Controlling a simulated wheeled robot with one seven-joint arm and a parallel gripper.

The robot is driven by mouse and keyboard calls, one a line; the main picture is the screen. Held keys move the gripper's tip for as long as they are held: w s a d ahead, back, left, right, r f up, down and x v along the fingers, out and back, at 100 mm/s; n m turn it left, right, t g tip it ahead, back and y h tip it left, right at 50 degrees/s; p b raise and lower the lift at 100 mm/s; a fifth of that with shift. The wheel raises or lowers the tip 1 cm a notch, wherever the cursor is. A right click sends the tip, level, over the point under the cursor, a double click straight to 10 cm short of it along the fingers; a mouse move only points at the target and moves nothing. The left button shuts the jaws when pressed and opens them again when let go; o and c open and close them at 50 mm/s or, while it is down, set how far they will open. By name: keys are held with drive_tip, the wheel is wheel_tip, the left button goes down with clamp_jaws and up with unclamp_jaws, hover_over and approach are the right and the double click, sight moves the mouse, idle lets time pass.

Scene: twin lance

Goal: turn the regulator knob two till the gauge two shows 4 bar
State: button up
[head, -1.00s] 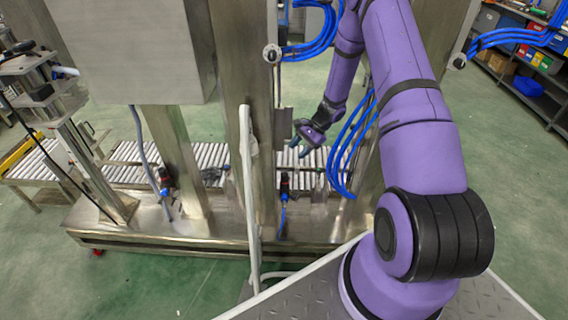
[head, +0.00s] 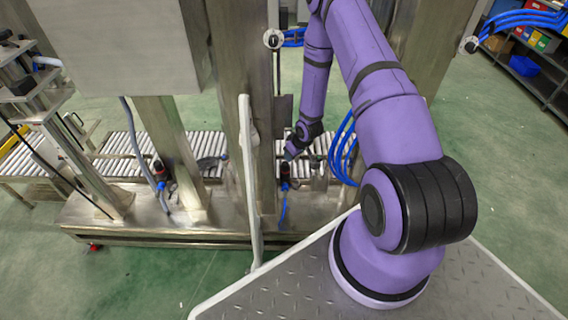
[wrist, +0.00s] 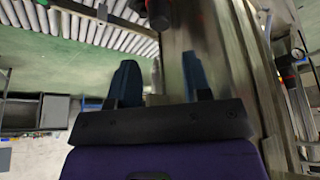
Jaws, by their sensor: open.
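Two regulators with dark, red-banded knobs stand low on the steel machine base: the left knob (head: 159,168) and the right knob (head: 285,171). No label shows which is number two. My gripper (head: 290,154) is just above the right knob in the head view, apparently apart from it. In the wrist view its two blue fingers (wrist: 159,60) are spread with nothing between them. A dark knob (wrist: 157,12) lies beyond the fingertips, and another red-banded knob (wrist: 286,68) with a small round gauge (wrist: 297,53) is at the right edge. I cannot read the gauge.
Steel posts (head: 176,150) rise from the machine base (head: 140,225), and a pale upright rail (head: 250,180) stands in front of it. Blue hoses (head: 343,150) hang right of my gripper. A roller conveyor (head: 120,150) runs behind. Green floor is clear in front at left.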

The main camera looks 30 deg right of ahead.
sight(286, 163)
drive_tip(key=x, duration=1)
drive_tip(key=shift+f, duration=0.3)
drive_tip(key=c, duration=0.6)
drive_tip(key=shift+c, duration=0.2)
